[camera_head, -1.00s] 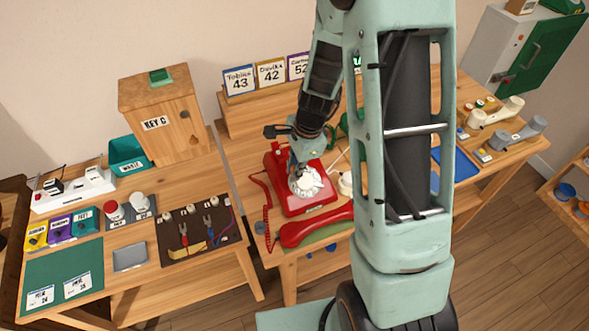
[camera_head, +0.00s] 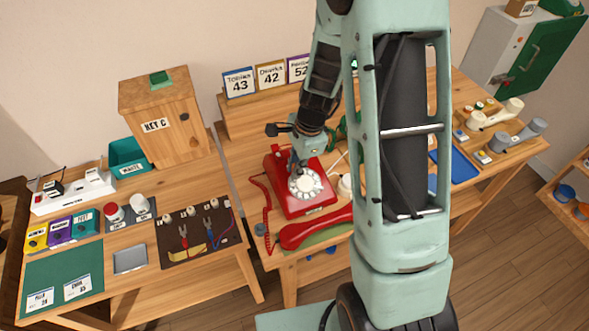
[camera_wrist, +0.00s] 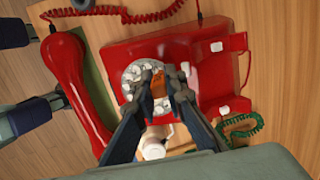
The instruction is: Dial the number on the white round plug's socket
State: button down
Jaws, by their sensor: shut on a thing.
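The red phone (camera_head: 315,205) stands on the middle table with its white dial (camera_head: 306,184) facing up. My gripper (camera_head: 298,163) is at the dial's upper left edge. In the wrist view, my gripper's fingertips (camera_wrist: 160,80) are over the dial (camera_wrist: 132,72), closed around a small orange-brown piece (camera_wrist: 160,88); I cannot tell what it is. The red handset (camera_head: 315,230) lies off the phone, in front of it. At the left, a white socket strip (camera_head: 72,197) holds dark plugs (camera_head: 53,187) and a white plug (camera_head: 93,174). Its socket markings are too small to read.
Name cards (camera_head: 270,74) with numbers stand behind the phone. A wooden box (camera_head: 165,112) marked KEY C and a teal bin (camera_head: 127,155) stand on the left table. A whitish round object (camera_head: 345,186) is right of the phone. Other handsets (camera_head: 497,112) lie at the right.

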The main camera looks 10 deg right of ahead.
jog(key=shift+w+d, duration=0.35)
jog(key=shift+d, duration=0.15)
jog(key=shift+d+r, duration=0.1)
dwell(0.3)
jog(key=shift+w+d, duration=0.25)
jog(key=shift+d, duration=0.2)
jog(key=shift+d, duration=0.65)
jog(key=shift+b, duration=0.3)
